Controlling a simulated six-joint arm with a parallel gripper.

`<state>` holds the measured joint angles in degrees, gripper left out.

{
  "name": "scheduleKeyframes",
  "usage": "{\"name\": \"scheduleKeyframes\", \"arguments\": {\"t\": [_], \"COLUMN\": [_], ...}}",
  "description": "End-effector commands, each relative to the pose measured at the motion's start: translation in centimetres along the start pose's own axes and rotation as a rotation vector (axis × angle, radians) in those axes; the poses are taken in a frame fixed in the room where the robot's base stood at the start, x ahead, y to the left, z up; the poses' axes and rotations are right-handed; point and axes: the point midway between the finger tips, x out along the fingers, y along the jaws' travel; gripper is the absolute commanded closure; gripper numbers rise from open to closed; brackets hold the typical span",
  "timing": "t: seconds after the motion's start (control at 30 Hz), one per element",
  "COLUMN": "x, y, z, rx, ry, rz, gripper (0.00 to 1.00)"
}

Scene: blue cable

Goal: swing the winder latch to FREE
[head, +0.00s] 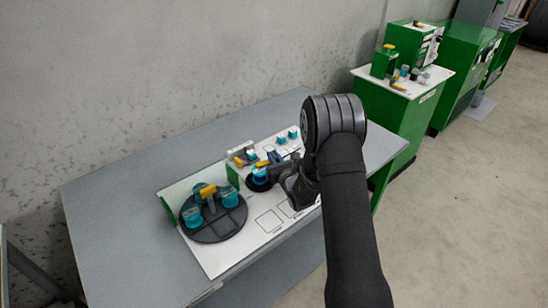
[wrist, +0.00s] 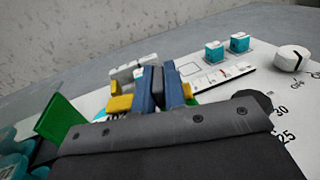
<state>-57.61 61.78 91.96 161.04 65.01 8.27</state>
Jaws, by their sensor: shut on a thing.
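My gripper (wrist: 159,88) has its two blue fingers close together, shut on a yellow lever (wrist: 188,92) that shows at their right side in the wrist view. In the head view the gripper is low over the panel at a small teal fixture (head: 260,172) on a dark round base, with yellow (head: 262,163) on top. The winder (head: 212,222) appears to be the large black disc left of it, with teal posts and a yellow bar (head: 208,191). No FREE marking can be read.
A green upright plate (wrist: 60,120) stands left of the fingers. A grey block (wrist: 127,75) with yellow and teal parts is close behind. Two teal blocks (wrist: 214,51) and a white knob (wrist: 291,59) are to the right. The bench's left end (head: 110,205) is clear.

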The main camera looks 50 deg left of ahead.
Motion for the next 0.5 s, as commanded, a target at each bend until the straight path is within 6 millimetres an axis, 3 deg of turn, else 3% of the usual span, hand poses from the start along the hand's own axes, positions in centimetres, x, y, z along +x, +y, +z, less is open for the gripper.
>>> {"name": "scheduleKeyframes", "arguments": {"t": [0.23, 0.27, 0.37, 0.5], "x": [0.05, 0.05, 0.04, 0.02], "y": [-0.02, -0.02, -0.01, -0.01], "z": [0.14, 0.14, 0.11, 0.07], "rx": [-0.001, -0.001, -0.001, 0.000], "ry": [-0.002, -0.002, -0.002, -0.001], "rz": [0.000, 0.000, 0.001, 0.001], "gripper": [1.00, 0.85, 0.67, 0.67]}}
